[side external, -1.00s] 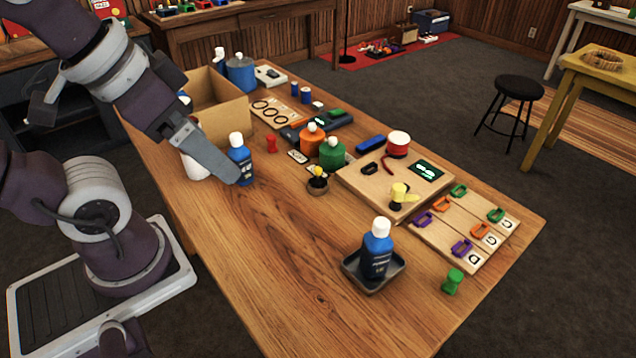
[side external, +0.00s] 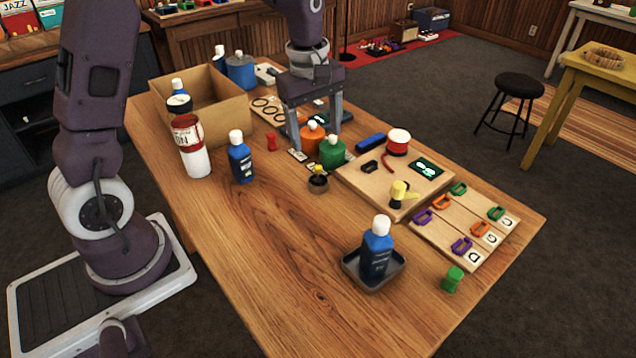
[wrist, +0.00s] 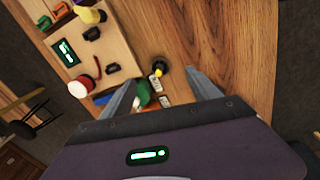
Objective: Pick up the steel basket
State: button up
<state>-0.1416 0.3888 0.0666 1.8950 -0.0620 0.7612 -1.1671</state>
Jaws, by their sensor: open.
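I cannot make out a clearly steel basket in either view. A woven-looking tan basket (side external: 603,58) sits on the yellow table at the far right, well away from my arm. My gripper (side external: 316,145) is open and points down over the wooden table. Its fingers stand around the orange bottle (side external: 311,139) and the green bottle (side external: 332,153) in the side view; contact cannot be told. In the wrist view my gripper (wrist: 160,78) shows both fingers apart, with the small round cup (wrist: 161,70) and the green bottle (wrist: 144,92) between them.
A cardboard box (side external: 233,112) stands behind a white-and-red bottle (side external: 194,160) and a blue bottle (side external: 240,162). A wooden board (side external: 362,180) lies to the right. A dark tray (side external: 352,270) holds another blue bottle (side external: 377,250). The table's front left is clear.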

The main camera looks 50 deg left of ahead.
aim_at(318, 166)
jog(key=w+a+f+n, duration=0.1)
jog(key=f, duration=0.1)
jog(key=w+f+n, duration=0.1)
jog(key=f, duration=0.2)
jog(key=w+a+f+n+g, duration=0.1)
jog(key=f, duration=0.2)
jog(key=shift+a+f+n, duration=0.2)
jog(key=shift+a+n, duration=0.1)
jog(key=shift+n, duration=0.1)
notch_tip(318, 166, down, 7)
jog(key=shift+s+r, duration=0.15)
jog(key=c, duration=1.5)
